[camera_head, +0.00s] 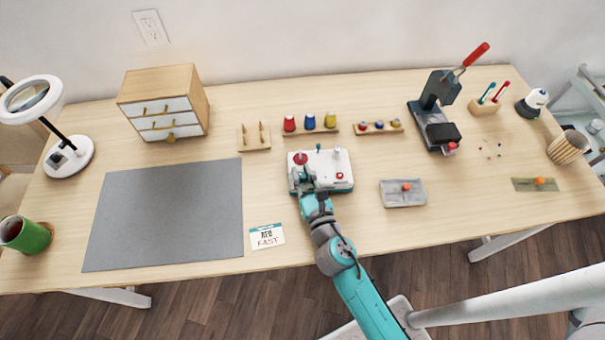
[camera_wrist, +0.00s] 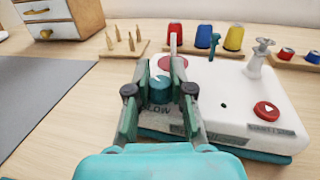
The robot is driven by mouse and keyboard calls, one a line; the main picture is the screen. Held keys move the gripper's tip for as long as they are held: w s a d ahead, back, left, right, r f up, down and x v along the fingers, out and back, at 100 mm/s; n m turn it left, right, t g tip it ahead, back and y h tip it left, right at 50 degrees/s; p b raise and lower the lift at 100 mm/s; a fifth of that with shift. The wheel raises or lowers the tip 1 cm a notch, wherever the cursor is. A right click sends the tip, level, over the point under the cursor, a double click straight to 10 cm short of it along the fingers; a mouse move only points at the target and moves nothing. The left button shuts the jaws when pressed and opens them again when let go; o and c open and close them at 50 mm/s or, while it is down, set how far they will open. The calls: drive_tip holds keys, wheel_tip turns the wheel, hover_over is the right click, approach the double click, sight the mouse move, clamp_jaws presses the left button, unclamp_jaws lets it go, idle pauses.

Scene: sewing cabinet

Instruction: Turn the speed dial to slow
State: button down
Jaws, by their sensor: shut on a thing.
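The white sewing-machine unit (camera_head: 340,167) with a teal base stands at the middle of the table. My gripper (camera_head: 302,182) is over its left front corner. In the wrist view my gripper (camera_wrist: 160,82) is shut on the teal speed dial (camera_wrist: 160,92), with one finger on each side. The fingers hide much of the dial and part of the dark lettering beside it. A red round part (camera_wrist: 172,66) with a pale upright piece is just behind the dial. A red button (camera_wrist: 266,111) is on the front right of the unit. The dial's setting cannot be read.
A grey mat (camera_head: 165,215) is to the left, and a grey tray (camera_head: 404,200) to the right. Thread spools (camera_head: 309,122) stand behind the unit, beside a pegged wooden block (camera_head: 254,143).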

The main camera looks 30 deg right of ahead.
idle(0.7)
drive_tip(key=c, duration=1)
unclamp_jaws()
drive_tip(key=shift+s+a, duration=0.15)
drive_tip(key=shift+s, duration=1.85)
drive_tip(key=shift+s+a, duration=0.15)
drive_tip(key=shift+s, duration=1.85)
drive_tip(key=shift+s+a, duration=0.15)
drive_tip(key=shift+s, duration=1.85)
